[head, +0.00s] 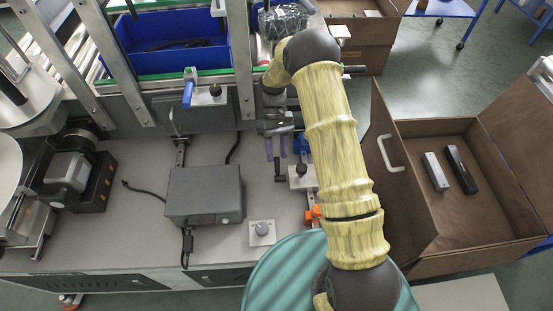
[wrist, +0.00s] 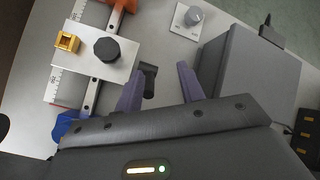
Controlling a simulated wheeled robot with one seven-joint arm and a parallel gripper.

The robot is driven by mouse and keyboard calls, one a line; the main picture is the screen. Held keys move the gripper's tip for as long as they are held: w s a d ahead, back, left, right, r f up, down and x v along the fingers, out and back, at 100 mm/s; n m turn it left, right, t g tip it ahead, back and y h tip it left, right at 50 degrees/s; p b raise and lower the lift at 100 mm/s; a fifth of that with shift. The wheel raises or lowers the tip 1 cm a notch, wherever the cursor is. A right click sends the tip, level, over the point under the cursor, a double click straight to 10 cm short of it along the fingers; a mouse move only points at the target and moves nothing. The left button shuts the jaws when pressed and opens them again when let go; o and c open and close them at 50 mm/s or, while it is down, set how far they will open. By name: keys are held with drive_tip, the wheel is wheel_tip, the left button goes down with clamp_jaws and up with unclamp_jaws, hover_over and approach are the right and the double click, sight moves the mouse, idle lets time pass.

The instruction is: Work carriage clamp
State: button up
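A pale carriage plate (head: 306,181) sits across a rail at the right of the grey bench. It carries a dark round knob (head: 301,170), and in the wrist view the plate (wrist: 82,64) shows the faceted black knob (wrist: 107,49) and a small brass-coloured block (wrist: 67,42). A black handle (wrist: 149,76) sticks out from the plate's side. My gripper (head: 276,149) has two purple fingers, spread apart. In the wrist view my gripper (wrist: 159,84) is open, with the handle showing between the fingers, nearer the left one. I cannot tell whether they touch.
A grey box (head: 204,194) and a dial (head: 262,232) stand left of the carriage. An orange part (head: 313,215) and a blue part (head: 301,144) flank it along the rail. A brown crate (head: 415,250) stands right.

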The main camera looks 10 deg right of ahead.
drive_tip(key=shift+d+r, duration=0.1)
drive_tip(key=shift+r, duration=0.75)
